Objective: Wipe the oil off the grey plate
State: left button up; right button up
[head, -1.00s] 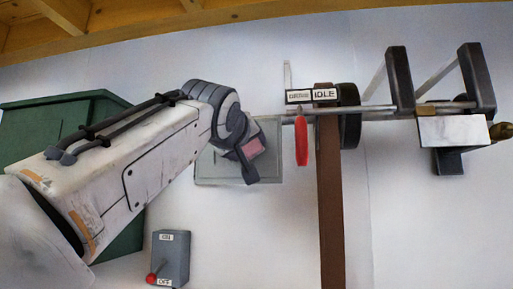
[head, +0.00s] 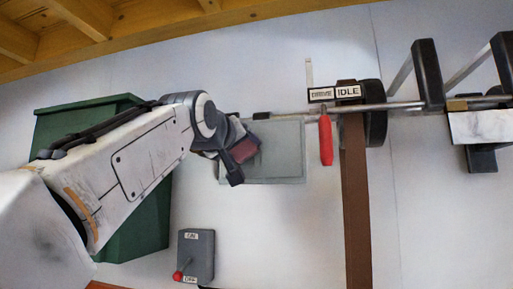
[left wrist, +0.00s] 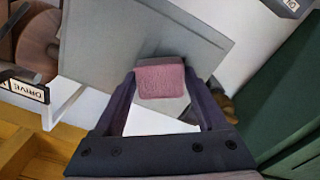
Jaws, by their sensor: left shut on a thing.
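The grey plate (head: 285,155) is a flat rectangle on the white wall, in the middle of the head view. It also fills the upper middle of the left wrist view (left wrist: 110,40). My left gripper (head: 237,165) is at the plate's left part. It is shut on a reddish-pink cloth-like pad (left wrist: 161,80), which also shows in the head view (head: 243,150). The pad lies over the plate in the wrist view; whether it touches cannot be told. I cannot make out any oil on the visible plate. My right gripper is not in view.
A grey ON/OFF switch box (head: 197,255) with a red knob is below the plate. A red handle (head: 326,140) hangs right of it, beside a brown upright (head: 355,200) and an IDLE sign (head: 348,92). A green cabinet (head: 140,220) is behind my left arm.

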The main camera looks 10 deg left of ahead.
aim_at(257, 147)
pick_arm(q)
jog(key=shift+d+r, duration=0.15)
jog(key=shift+d, duration=1.45)
dwell(0.3)
jog(key=shift+s+d, duration=0.15)
jog(key=shift+d, duration=3.35)
jog(key=shift+a, duration=1.8)
jog(key=shift+w+a, duration=0.2)
jog(key=shift+a, duration=2.6)
jog(key=a, duration=0.4)
jog(key=shift+a, duration=0.35)
